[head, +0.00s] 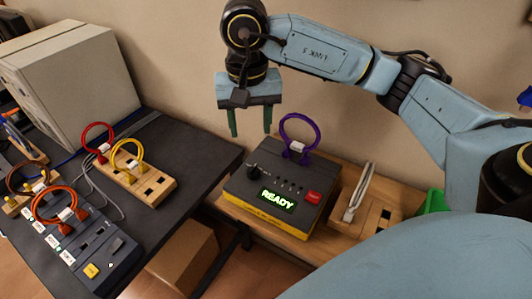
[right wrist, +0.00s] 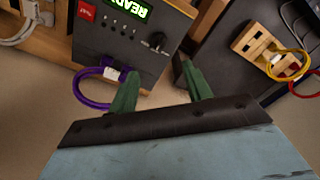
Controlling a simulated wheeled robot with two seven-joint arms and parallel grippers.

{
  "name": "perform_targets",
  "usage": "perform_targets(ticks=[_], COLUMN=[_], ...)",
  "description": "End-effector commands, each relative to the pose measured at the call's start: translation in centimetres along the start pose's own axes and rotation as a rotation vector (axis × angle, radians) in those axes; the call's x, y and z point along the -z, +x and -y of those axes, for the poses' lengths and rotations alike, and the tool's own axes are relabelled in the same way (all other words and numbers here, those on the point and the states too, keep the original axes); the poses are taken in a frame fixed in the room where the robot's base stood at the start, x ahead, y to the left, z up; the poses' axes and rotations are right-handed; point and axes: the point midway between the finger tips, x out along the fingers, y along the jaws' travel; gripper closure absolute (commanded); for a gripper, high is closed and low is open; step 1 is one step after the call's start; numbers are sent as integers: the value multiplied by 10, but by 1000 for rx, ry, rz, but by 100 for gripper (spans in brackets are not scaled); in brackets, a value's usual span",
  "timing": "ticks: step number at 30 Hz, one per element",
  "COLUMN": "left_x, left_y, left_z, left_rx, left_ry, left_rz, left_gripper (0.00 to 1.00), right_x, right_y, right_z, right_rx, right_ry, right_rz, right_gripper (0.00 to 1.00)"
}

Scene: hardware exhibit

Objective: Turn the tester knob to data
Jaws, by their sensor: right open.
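The tester (head: 276,200) is a dark box with a yellow base, a lit green READY display (head: 277,201) and a red button (head: 314,197). Its black knob (head: 253,171) is at the left of the top face; the knob also shows in the right wrist view (right wrist: 157,41). I cannot read the knob's markings. My right gripper (head: 250,134) is open and empty, above and behind the tester, with green fingers pointing down. In the right wrist view its fingertips (right wrist: 158,72) are apart, with the knob beyond them. My left gripper is not in view.
A purple cable (head: 299,135) loops up behind the tester. A wooden block with a white cable (head: 358,192) stands at its right. The dark table (head: 190,138) at left holds cable blocks, a switch panel (head: 85,250) and a beige case (head: 75,75). The wall is close behind.

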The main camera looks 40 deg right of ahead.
Motion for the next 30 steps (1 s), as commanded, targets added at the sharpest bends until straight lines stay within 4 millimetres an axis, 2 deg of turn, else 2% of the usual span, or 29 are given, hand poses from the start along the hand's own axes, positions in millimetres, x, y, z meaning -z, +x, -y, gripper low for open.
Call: perform_targets(ticks=[12,18,24,30], left_x=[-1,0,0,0], left_y=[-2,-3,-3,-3], left_z=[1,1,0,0], left_rx=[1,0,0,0], left_ry=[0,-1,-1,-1], left_rz=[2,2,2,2], left_gripper=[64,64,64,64], right_x=[-2,-2,-2,-2], right_y=[82,113,126,128], right_z=[-3,-2,-2,-2], right_rx=[-3,-1,1,1], right_ry=[7,8,6,7], right_rz=[10,8,6,6], right_gripper=[50,50,50,50])
